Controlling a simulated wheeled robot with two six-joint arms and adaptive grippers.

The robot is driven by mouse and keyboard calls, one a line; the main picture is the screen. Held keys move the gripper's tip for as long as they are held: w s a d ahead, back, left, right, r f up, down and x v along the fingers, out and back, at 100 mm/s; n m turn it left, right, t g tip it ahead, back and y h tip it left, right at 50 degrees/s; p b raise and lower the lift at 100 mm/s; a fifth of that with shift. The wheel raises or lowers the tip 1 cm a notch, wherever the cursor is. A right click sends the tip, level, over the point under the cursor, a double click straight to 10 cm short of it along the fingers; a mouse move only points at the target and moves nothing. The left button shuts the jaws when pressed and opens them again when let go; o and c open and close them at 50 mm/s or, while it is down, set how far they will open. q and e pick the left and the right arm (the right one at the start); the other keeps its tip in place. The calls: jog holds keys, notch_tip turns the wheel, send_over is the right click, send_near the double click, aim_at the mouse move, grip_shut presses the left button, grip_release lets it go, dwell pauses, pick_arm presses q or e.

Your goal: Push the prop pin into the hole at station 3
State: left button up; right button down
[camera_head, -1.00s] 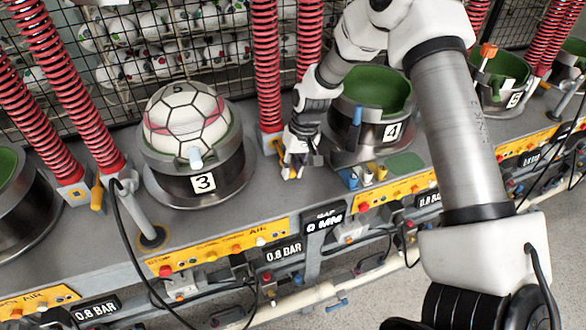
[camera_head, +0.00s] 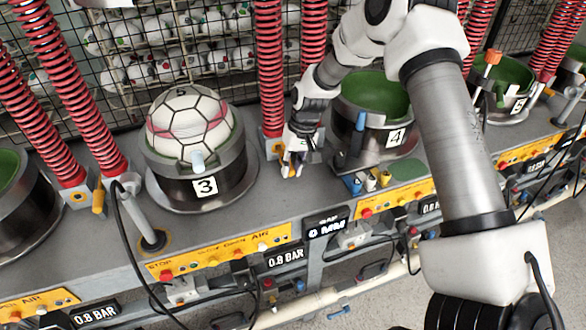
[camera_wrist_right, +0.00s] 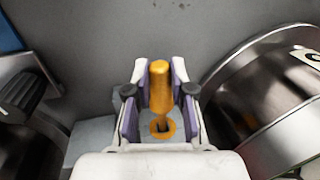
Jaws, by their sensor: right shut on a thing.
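The orange prop pin (camera_wrist_right: 160,85) stands between the two fingers of my right gripper (camera_wrist_right: 160,72) in the right wrist view. The gripper is shut on it. The lower end of the pin points at an orange-rimmed hole (camera_wrist_right: 162,128) on a grey block (camera_wrist_right: 95,140); how deep it sits in the hole I cannot tell. In the head view my right gripper (camera_head: 291,168) is low at the foot of the red spring, between station 3 (camera_head: 205,187) and station 4. The pin is mostly hidden there. My left gripper is not in view.
Station 3 holds a white panelled ball (camera_head: 187,117). Station 4 (camera_head: 395,137) with its green-lined bowl stands close to the right of the gripper. Red springs (camera_head: 270,70) rise behind. Another orange pin (camera_head: 98,200) is at the left bracket.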

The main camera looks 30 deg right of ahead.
jog(key=shift+w+d+b, duration=0.15)
jog(key=shift+w+d, duration=0.05)
jog(key=shift+w, duration=0.6)
jog(key=shift+w+d+b, duration=0.15)
jog(key=shift+w+d, duration=0.05)
jog(key=shift+w, duration=0.55)
jog(key=shift+w+d+b, duration=0.15)
jog(key=shift+w+d, duration=0.05)
jog(key=shift+w, duration=0.6)
jog(key=c, duration=0.9)
grip_release()
jog(key=v, duration=1.2)
jog(key=shift+s, duration=0.1)
